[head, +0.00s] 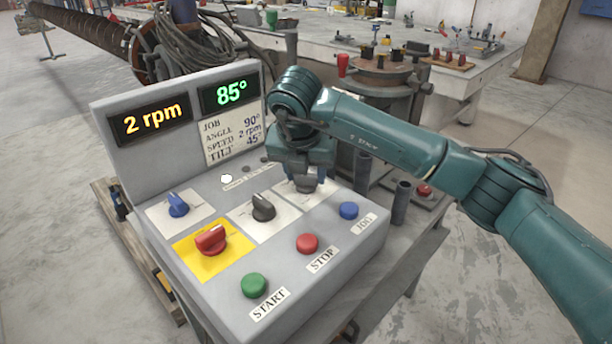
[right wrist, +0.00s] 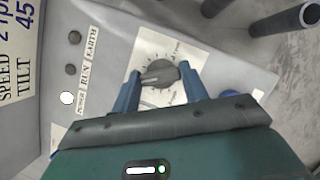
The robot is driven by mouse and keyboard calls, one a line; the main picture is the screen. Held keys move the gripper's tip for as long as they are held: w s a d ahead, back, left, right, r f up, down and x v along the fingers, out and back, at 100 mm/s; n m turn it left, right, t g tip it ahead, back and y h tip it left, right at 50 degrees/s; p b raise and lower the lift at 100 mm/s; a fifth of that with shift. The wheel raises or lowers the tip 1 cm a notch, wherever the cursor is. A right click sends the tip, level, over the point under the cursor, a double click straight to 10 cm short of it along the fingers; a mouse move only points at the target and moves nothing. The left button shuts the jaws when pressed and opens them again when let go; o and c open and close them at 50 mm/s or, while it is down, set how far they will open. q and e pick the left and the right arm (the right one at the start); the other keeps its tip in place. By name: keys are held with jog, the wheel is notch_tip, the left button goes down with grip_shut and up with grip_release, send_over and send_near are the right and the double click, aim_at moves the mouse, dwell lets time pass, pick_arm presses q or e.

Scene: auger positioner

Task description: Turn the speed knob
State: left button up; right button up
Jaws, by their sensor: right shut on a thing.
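The control panel (head: 215,205) has three knobs along its back row: a blue knob (head: 177,205), a dark grey knob (head: 263,207) and a right-hand grey knob (head: 308,187). My right gripper (head: 305,181) points down over the right-hand grey knob and partly hides it. In the right wrist view this knob (right wrist: 158,75) sits on a pale dial plate between the blue fingers, which are shut on it. I cannot read which knob is labelled speed. The left display (head: 150,120) reads 2 rpm. My left gripper is not in view.
A red switch (head: 211,240) sits on a yellow plate. Green (head: 254,285), red (head: 307,243) and blue (head: 349,210) buttons line the front. The right display (head: 231,92) reads 85°. The job card (head: 233,138) lists angle 90°, speed 2 rpm, tilt 45°.

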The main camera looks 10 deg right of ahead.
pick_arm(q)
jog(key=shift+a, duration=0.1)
pick_arm(e)
jog(key=shift+m, duration=0.3)
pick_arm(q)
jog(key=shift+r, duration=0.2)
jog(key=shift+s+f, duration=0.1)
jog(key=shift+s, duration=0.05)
pick_arm(e)
jog(key=shift+m, duration=0.3)
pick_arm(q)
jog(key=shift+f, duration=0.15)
pick_arm(e)
jog(key=o, duration=1)
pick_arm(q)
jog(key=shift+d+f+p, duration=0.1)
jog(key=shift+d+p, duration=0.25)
pick_arm(e)
jog(key=v, duration=1.3)
jog(key=shift+a, duration=0.25)
jog(key=shift+r, duration=0.15)
